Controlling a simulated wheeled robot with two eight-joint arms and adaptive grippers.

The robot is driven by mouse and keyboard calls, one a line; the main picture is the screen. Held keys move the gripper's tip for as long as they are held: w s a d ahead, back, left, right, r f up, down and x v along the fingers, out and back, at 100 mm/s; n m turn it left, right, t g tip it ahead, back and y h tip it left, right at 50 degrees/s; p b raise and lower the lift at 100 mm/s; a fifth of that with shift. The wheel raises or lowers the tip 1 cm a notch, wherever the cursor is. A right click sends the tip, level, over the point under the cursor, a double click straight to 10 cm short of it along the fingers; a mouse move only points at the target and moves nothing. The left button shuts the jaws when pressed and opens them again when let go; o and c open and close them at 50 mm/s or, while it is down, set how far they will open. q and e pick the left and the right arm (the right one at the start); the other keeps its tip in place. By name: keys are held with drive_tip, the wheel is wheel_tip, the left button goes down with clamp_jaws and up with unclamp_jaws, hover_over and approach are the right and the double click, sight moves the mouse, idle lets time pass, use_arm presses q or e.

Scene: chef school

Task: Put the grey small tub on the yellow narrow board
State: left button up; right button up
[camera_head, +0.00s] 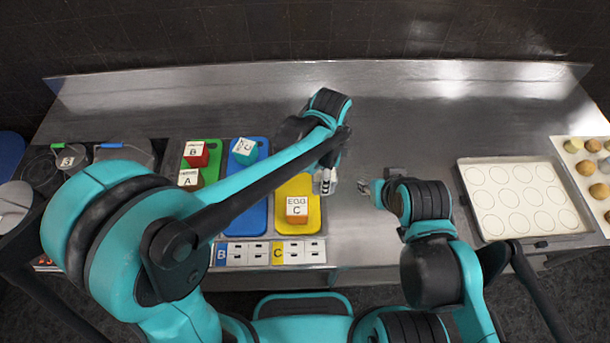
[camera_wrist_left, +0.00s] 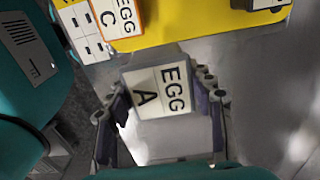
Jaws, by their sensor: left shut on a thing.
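The grey small tub (camera_wrist_left: 160,92), with a white "EGG A" label on top, is held between the fingers of my left gripper (camera_wrist_left: 160,112). In the head view my left gripper (camera_head: 326,184) is at the right edge of the yellow narrow board (camera_head: 284,188), and its arm hides part of that board. In the wrist view the tub appears over bare steel beside the yellow board (camera_wrist_left: 185,30). An orange tub labelled "EGG C" (camera_head: 297,208) stands on the board's near part. My right gripper (camera_head: 368,187) is empty over the counter; its finger opening is too small to judge.
A dark, white-labelled thing (camera_wrist_left: 262,4) is on the yellow board's far part. The blue board (camera_head: 257,217) and green board (camera_head: 209,155) carry labelled blocks. A tray with pale rounds (camera_head: 465,163) lies right. Steel counter between is clear.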

use_arm(q)
drive_tip(key=w+a+f, duration=0.1)
drive_tip(key=w+a, duration=0.1)
drive_tip(key=w+a+f+b, duration=0.1)
drive_tip(key=w+a+f, duration=0.3)
drive_tip(key=shift+a+f, duration=0.1)
drive_tip(key=shift+a, duration=0.25)
drive_tip(key=shift+w+a+f, duration=0.1)
drive_tip(key=shift+a+f, duration=0.05)
drive_tip(key=shift+a, duration=0.1)
drive_tip(key=shift+a+f, duration=0.1)
drive_tip(key=shift+f, duration=0.1)
wheel_tip(320, 180, down, 4)
drive_tip(key=shift+r+b, duration=0.15)
drive_tip(key=shift+b, duration=0.55)
drive_tip(key=shift+r, duration=0.1)
use_arm(e)
drive_tip(key=f, duration=0.2)
drive_tip(key=shift+a+f, duration=0.3)
drive_tip(key=shift+s, duration=0.1)
drive_tip(key=shift+f, duration=0.1)
